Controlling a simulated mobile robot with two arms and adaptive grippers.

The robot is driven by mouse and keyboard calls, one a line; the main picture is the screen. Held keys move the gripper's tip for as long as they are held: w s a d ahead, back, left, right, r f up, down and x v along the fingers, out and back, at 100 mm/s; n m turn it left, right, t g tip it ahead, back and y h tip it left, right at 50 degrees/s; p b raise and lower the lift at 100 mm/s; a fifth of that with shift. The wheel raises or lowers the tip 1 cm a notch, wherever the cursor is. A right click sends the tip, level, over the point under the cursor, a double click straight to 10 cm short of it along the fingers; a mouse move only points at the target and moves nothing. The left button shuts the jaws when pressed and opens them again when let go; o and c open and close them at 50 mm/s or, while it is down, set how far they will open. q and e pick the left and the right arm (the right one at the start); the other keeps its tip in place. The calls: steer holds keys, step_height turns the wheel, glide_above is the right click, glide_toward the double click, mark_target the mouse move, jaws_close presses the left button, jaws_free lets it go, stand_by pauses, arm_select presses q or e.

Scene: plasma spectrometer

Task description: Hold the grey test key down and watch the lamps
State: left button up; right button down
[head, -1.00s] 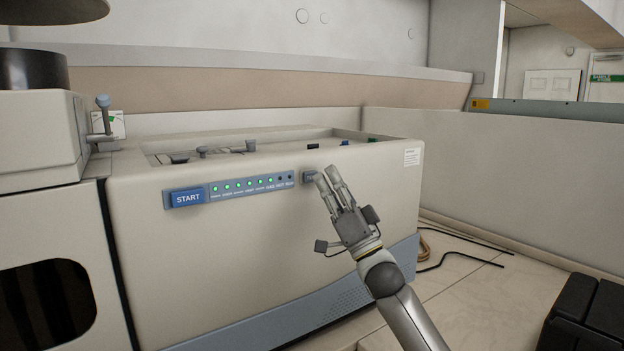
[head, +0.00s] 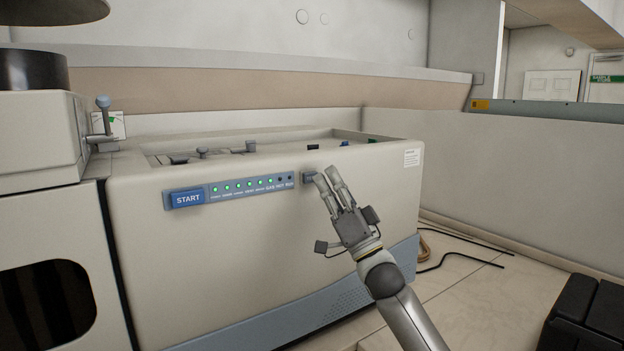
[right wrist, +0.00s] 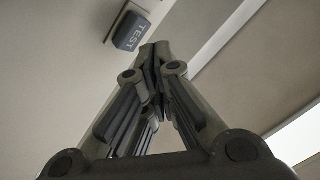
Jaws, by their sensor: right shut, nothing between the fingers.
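The grey test key (head: 308,177) sits on the instrument's front panel, right of the lamp strip (head: 250,187). In the right wrist view the key (right wrist: 130,31) reads TEST. Several lamps glow green; two at the strip's right end are dark. My right gripper (head: 328,172) is shut and empty, its fingertips at the key's right edge in the head view. In the right wrist view the tips (right wrist: 153,50) lie just beside the key's lower right; I cannot tell whether they touch it or whether it is pressed. My left gripper is not in view.
The blue START button (head: 187,198) is at the strip's left end. The instrument (head: 250,250) has an open top bay with small parts. A black cable (head: 455,262) lies on the bench at right, and a black object (head: 590,315) stands at the lower right corner.

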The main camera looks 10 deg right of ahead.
steer(key=shift+w, duration=0.2)
steer(key=shift+w+a, duration=0.15)
steer(key=shift+w, duration=0.05)
steer(key=shift+w+a, duration=0.1)
steer(key=shift+w, duration=0.25)
stand_by(0.8)
stand_by(2.9)
steer(key=shift+s+d+p, duration=0.25)
steer(key=shift+s+p, duration=0.05)
steer(key=shift+s, duration=0.45)
steer(key=s, duration=0.1)
steer(key=s+d+p, duration=0.1)
steer(key=s, duration=0.2)
steer(key=shift+s+d+p, duration=0.3)
steer(key=shift+s+d, duration=0.05)
